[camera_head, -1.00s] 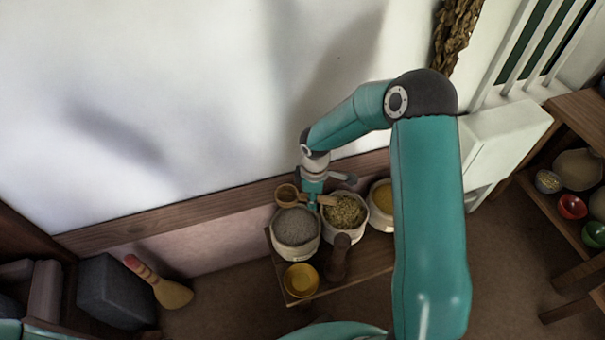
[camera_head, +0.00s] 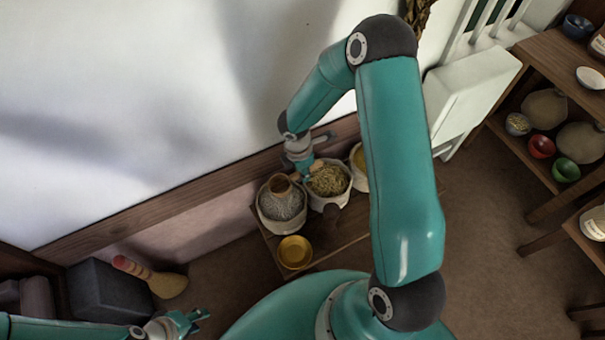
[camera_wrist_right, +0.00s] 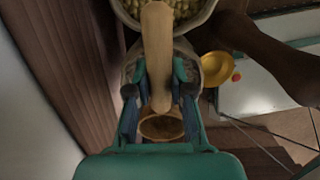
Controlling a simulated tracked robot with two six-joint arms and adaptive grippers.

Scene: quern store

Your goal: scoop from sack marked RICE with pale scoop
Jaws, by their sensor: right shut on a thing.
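My right gripper (camera_head: 303,172) is shut on the handle of a pale wooden scoop (camera_wrist_right: 157,50). The scoop's round cup (camera_head: 280,184) is over the back of the sack of grey-white grain (camera_head: 284,208); I cannot tell whether it touches the grain. No RICE marking is readable. My left gripper (camera_head: 190,321) is low at left, apart from the sacks, its jaws unclear.
A yellow bowl (camera_head: 294,252) sits in front of the sacks on the low wooden bench (camera_head: 335,244). A dark wooden tool (camera_wrist_right: 265,55) stands beside them. The wall is close behind. A grey block (camera_head: 108,291) and a brush (camera_head: 150,277) are at left; shelves with bowls (camera_head: 541,147) are at right.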

